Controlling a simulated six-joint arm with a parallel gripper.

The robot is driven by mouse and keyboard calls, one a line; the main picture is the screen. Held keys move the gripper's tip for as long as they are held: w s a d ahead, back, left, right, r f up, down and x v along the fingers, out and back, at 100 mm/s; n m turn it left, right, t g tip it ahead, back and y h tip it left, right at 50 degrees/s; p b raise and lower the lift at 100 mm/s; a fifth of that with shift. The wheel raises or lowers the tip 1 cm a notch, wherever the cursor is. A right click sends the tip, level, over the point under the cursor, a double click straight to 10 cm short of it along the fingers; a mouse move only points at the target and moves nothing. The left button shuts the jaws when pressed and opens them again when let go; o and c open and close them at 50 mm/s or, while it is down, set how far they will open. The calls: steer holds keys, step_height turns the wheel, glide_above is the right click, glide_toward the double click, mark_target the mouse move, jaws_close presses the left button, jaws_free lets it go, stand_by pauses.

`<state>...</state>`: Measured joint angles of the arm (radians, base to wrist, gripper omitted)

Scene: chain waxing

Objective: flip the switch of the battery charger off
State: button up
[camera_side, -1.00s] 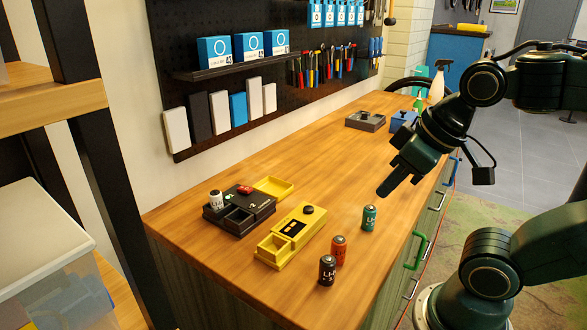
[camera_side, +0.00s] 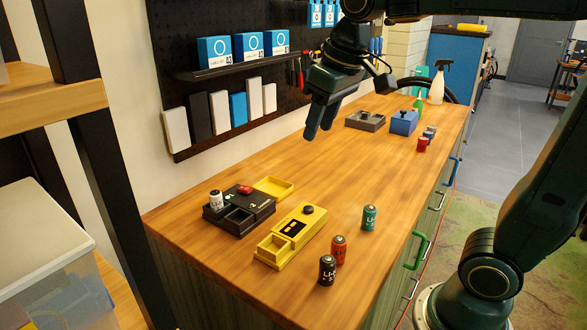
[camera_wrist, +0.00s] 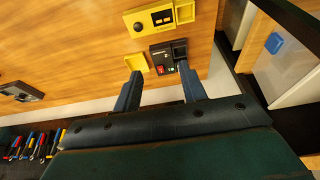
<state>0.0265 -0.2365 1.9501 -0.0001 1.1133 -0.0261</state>
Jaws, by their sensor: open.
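The black battery charger (camera_side: 262,205) sits on the wooden bench, left of the yellow device. The switch's tilt is too small to tell. My gripper (camera_side: 319,132) is open and empty, in the air above and behind the charger; it also shows in the wrist view (camera_wrist: 159,70).
A yellow device (camera_side: 291,236) with a black knob lies right of the charger, and a yellow lid or tray (camera_side: 273,187) behind it. Green (camera_side: 369,218), orange (camera_side: 338,250) and black (camera_side: 327,270) batteries stand to the right. A pegboard shelf (camera_side: 230,66) borders the back.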

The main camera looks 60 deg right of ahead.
steer(key=w+d+f+g, duration=0.1)
steer(key=w+d+g, duration=0.1)
steer(key=w, duration=1.2)
steer(key=g, duration=0.2)
glide_above(242, 187)
step_height(242, 187, down, 8)
steer(key=shift+r, duration=0.2)
steer(key=shift+a, duration=0.1)
step_height(242, 187, down, 14)
steer(key=shift+r, duration=0.1)
steer(key=shift+c, duration=0.2)
